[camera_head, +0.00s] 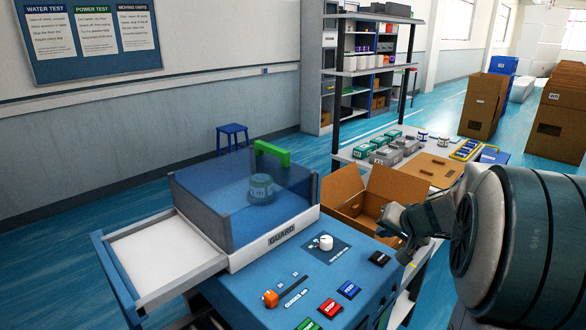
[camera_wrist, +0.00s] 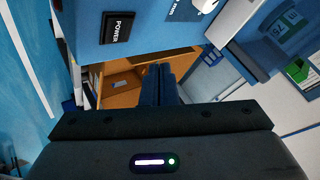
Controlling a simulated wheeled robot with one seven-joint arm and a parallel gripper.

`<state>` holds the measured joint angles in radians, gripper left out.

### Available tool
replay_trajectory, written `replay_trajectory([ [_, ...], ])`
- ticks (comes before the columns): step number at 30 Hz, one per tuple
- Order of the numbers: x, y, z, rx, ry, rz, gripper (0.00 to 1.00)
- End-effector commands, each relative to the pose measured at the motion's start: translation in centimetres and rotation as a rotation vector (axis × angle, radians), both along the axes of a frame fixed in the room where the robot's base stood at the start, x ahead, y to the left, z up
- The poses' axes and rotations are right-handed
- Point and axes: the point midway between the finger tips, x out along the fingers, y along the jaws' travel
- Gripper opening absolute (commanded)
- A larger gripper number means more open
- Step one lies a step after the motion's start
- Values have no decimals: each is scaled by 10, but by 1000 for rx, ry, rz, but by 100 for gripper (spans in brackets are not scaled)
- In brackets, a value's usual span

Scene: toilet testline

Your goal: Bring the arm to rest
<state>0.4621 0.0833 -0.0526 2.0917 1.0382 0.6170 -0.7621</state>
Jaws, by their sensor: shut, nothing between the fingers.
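My gripper shows in the wrist view (camera_wrist: 158,72) with its two dark fingers together and nothing between them. In the head view my arm reaches in from the right edge, and its wrist end hangs beside the blue test console (camera_head: 255,300), in front of the open cardboard box (camera_head: 345,195). The fingertips are hard to make out there. In the wrist view the fingers appear over the box (camera_wrist: 120,85), with the console's black power button (camera_wrist: 117,28) close above them. I cannot tell any contact.
The console carries a clear guard (camera_head: 215,205) over a grey-green can (camera_head: 261,188), an orange knob (camera_head: 270,298), a white dial (camera_head: 326,242) and coloured buttons. A white tray (camera_head: 165,255) sticks out left. A bench (camera_head: 432,170) with several parts stands behind the box.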

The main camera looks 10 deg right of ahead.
Motion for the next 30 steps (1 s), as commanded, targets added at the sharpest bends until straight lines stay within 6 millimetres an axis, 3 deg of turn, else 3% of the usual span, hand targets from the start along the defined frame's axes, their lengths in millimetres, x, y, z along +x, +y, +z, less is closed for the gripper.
replay_trajectory([
  [5, -41, 67, 7, -34, 85, 150, 0],
  [9, -99, 121, 4, -108, 202, 287, 0],
  [12, -143, 143, -1, -184, 281, 359, 0],
  [16, -192, 154, -10, -298, 366, 415, 0],
  [21, -229, 152, -17, -412, 421, 437, 0],
  [30, -232, 151, -17, -423, 426, 436, 0],
])
